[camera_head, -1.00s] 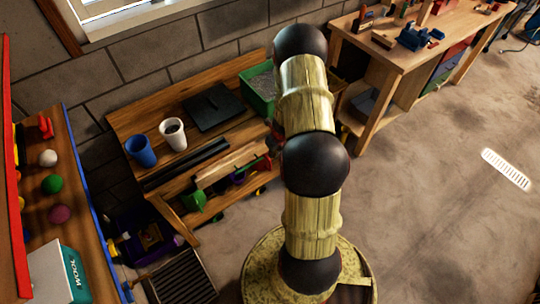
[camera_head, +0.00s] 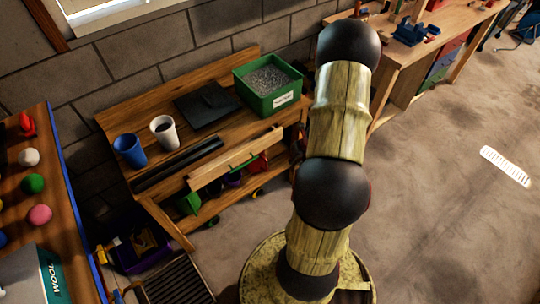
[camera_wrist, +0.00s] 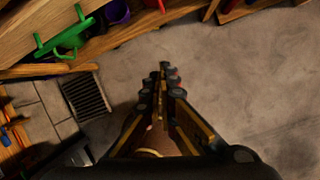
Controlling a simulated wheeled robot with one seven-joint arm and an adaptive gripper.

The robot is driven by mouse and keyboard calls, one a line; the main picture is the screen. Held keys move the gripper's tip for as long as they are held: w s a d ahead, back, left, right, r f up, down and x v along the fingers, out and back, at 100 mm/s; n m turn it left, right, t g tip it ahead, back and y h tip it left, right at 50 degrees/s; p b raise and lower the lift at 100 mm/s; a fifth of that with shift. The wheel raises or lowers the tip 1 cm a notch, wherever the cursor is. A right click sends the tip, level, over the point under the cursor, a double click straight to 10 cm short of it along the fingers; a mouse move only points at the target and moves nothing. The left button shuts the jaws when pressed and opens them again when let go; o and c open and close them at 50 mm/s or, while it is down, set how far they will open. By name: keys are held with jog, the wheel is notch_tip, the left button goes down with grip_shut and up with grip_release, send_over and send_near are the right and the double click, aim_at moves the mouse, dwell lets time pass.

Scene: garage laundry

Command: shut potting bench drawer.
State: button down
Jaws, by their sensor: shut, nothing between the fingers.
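The potting bench (camera_head: 215,80) stands against the block wall in the head view. The front seems to stand a little out from the bench top; how far is hard to tell. My gripper (camera_wrist: 165,72) is shut and empty in the wrist view, over bare floor, with the bench's lower part and a green tool (camera_wrist: 65,38) to its upper left. The fingers seem clear of the drawer.
On the bench stand a blue cup (camera_head: 130,150), a white cup (camera_head: 164,132), a black tray (camera_head: 207,104) and a green bin (camera_head: 268,86) of grey grit. A floor grate (camera_head: 175,284) lies below. Concrete floor (camera_head: 430,200) to the right is open.

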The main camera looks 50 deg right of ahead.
aim_at(265, 140)
jog(key=shift+w+d+f+n+t+h+b, duration=0.3)
jog(key=shift+w+f+n+t+b, duration=0.55)
jog(key=shift+w, duration=1.5)
jog(key=shift+w+d+f+n+t+h+b, duration=0.25)
jog(key=shift+w+f+n+t+b, duration=0.5)
jog(key=shift+w, duration=1.55)
jog(key=shift+w+d+f+n+t+h+b, duration=0.15)
jog(key=shift+w+d+f+n+t+b, duration=0.6)
jog(key=shift+w, duration=1.6)
jog(key=shift+a+f+m+b, duration=0.25)
jog(key=shift+a+f+b, duration=0.1)
jog(key=shift+a+b, duration=0.1)
jog(key=w+b, duration=0.1)
jog(key=w, duration=0.1)
jog(key=w+d, duration=0.1)
jog(key=w, duration=0.2)
jog(key=shift+w+d+f+b, duration=0.1)
jog(key=shift+b, duration=0.25)
jog(key=shift+d+r, duration=0.1)
jog(key=shift+r, duration=0.1)
